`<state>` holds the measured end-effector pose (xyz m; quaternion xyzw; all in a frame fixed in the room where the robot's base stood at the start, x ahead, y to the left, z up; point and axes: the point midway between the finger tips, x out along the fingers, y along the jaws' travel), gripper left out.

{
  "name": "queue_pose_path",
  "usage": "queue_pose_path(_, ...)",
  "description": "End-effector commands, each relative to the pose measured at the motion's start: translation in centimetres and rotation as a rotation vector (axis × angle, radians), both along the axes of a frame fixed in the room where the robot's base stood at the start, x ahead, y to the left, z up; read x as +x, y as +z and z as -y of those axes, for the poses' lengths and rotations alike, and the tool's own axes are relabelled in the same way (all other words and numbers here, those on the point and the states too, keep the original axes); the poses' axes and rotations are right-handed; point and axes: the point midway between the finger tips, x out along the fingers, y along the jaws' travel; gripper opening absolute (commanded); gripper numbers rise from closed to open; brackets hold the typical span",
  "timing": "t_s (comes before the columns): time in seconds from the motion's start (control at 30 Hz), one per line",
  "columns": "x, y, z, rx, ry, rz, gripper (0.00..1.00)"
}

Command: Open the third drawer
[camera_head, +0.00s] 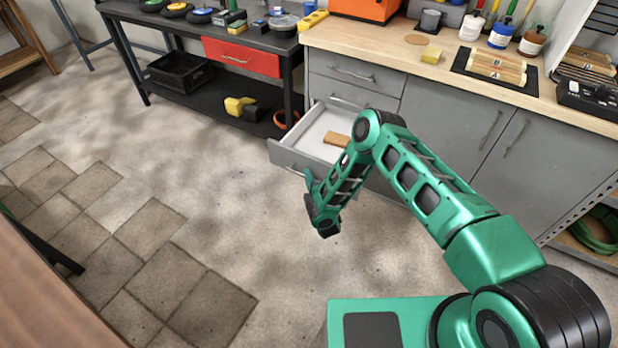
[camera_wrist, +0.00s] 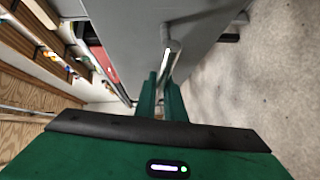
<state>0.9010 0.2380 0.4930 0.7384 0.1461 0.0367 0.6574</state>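The grey drawer unit stands under the wooden worktop. Its third drawer (camera_head: 289,158) from the top is pulled well out in the head view, with its pale inside showing. The top drawer (camera_head: 352,72) is closed, and so is the second (camera_head: 346,100), partly hidden behind my arm. My gripper (camera_head: 311,182) is low at the right part of the open drawer's front. In the wrist view my two green fingers (camera_wrist: 161,82) lie close on either side of the drawer handle (camera_wrist: 168,50) and appear shut on it. The exact contact is hard to see.
A wooden block (camera_head: 337,139) lies inside the open drawer. Left of it is a black workbench with a closed red drawer (camera_head: 241,57) and a black crate (camera_head: 180,71) on its lower shelf. Grey cupboard doors (camera_head: 445,110) are to the right. The floor before the drawer is clear.

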Motion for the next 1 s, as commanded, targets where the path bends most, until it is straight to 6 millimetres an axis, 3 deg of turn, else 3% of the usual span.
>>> queue_pose_path(0.13,-0.3,-0.2,-0.5,0.006,0.003,-0.009,0.00)
queue_pose_path(0.2,-0.2,-0.2,-0.4,0.007,0.002,-0.008,0.17)
queue_pose_path(0.57,-0.4,0.0,0.1,0.007,-0.004,-0.006,0.17)
queue_pose_path(1.0,-7.3,0.8,2.1,0.009,-0.006,-0.010,0.17)
